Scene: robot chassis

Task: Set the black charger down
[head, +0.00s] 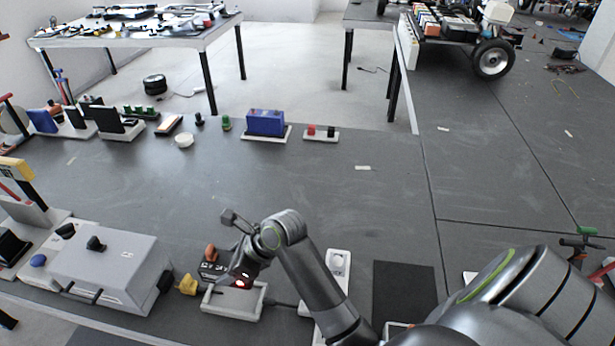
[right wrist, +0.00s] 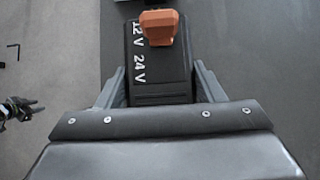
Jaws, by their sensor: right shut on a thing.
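The black charger (head: 210,271) has an orange knob on top. In the right wrist view the black charger (right wrist: 160,75) shows white "12 V 24 V" lettering and the orange knob at its far end. My right gripper (head: 238,279) is shut on it, with a finger along each side. In the head view it is at the back left of a light shallow tray (head: 233,314); I cannot tell whether its underside touches anything. The gripper hides part of the charger. My left gripper is not in view.
A grey box (head: 115,268) and a yellow connector (head: 187,286) stand left of the tray. A white plate (head: 337,266) and a black mat (head: 403,290) lie to the right. Several small parts line the back edge. The middle of the bench is clear.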

